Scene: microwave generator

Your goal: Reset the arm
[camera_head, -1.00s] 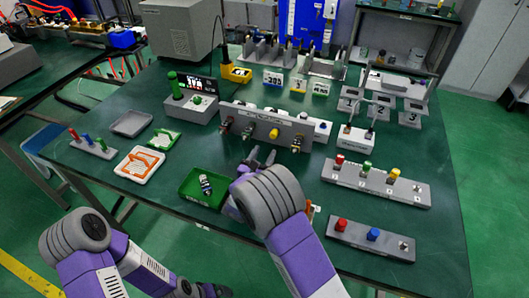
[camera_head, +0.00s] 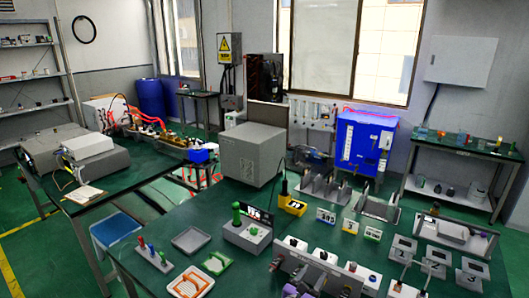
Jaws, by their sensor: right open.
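Only a small part of my right arm shows, a purple and grey piece at the bottom edge of the head view. My right gripper (camera_head: 292,292) is there, cut off by the frame, just in front of the grey panel block (camera_head: 318,268). It is open, and I see nothing held in it. My left arm and left gripper are out of view.
Numbered stands (camera_head: 436,258) are at right. A blue cabinet (camera_head: 364,142) stands behind.

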